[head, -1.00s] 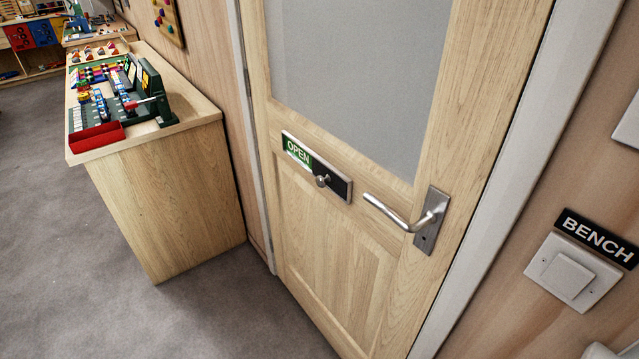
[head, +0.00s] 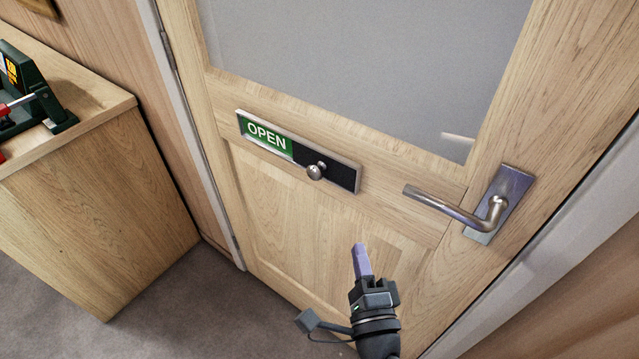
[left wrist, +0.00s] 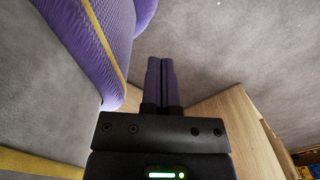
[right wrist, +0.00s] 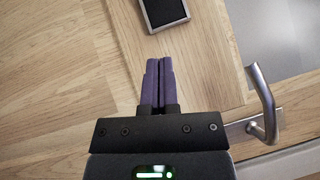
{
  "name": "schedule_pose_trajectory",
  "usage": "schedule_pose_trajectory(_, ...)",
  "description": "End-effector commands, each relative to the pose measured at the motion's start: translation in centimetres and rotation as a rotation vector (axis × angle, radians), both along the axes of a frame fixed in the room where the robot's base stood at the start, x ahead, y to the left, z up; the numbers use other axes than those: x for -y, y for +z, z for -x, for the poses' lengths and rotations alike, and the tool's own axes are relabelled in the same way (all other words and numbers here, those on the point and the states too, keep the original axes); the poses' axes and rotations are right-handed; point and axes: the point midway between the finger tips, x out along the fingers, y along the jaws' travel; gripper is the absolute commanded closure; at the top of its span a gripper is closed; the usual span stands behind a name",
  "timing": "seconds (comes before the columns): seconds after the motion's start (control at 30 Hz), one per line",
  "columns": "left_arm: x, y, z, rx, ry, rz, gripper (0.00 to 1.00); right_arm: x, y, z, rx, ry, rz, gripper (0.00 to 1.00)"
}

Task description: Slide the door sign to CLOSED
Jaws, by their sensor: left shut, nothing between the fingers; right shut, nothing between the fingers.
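The door sign (head: 333,174) is a slim framed strip on the wooden door. Its left part shows OPEN in white on green, and its right part is black. A round metal knob (head: 315,172) sits near its middle. My right gripper (head: 360,247) is shut and empty, below and to the right of the knob, apart from the sign. In the right wrist view its purple fingers (right wrist: 159,62) are together, with one end of the sign (right wrist: 164,12) ahead at the top edge. My left gripper (left wrist: 162,60) is shut and empty over the floor, seen only in the left wrist view.
A metal lever handle (head: 460,207) stands out from the door to the right of the sign. A wooden cabinet (head: 110,210) with a green device (head: 35,90) on top stands at the left. The door panel around the sign is clear.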

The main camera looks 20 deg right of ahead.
Motion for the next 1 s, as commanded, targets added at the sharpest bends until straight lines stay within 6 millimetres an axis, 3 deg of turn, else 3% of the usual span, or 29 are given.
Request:
schedule_pose_trajectory(0.23, 0.7, 0.0, 0.6, -0.010, 0.004, 0.012, 1.00, 0.1, 0.1, -1.1, 0.001, 0.000, 0.003, 1.00)
schedule_pose_trajectory(0.67, 0.9, -0.6, -0.3, 0.004, 0.006, 0.013, 1.00, 1.3, 1.5, -10.0, 0.001, 0.001, 0.004, 1.00)
schedule_pose_trajectory(0.8, 0.4, -0.6, -0.5, 0.008, 0.003, 0.006, 1.00, -0.2, 2.1, -11.7, -0.002, 0.003, 0.003, 1.00)
schedule_pose_trajectory(1.0, -0.2, -0.6, -0.4, 0.005, 0.000, -0.004, 1.00, -1.0, 2.4, -12.8, -0.002, 0.001, 0.006, 1.00)
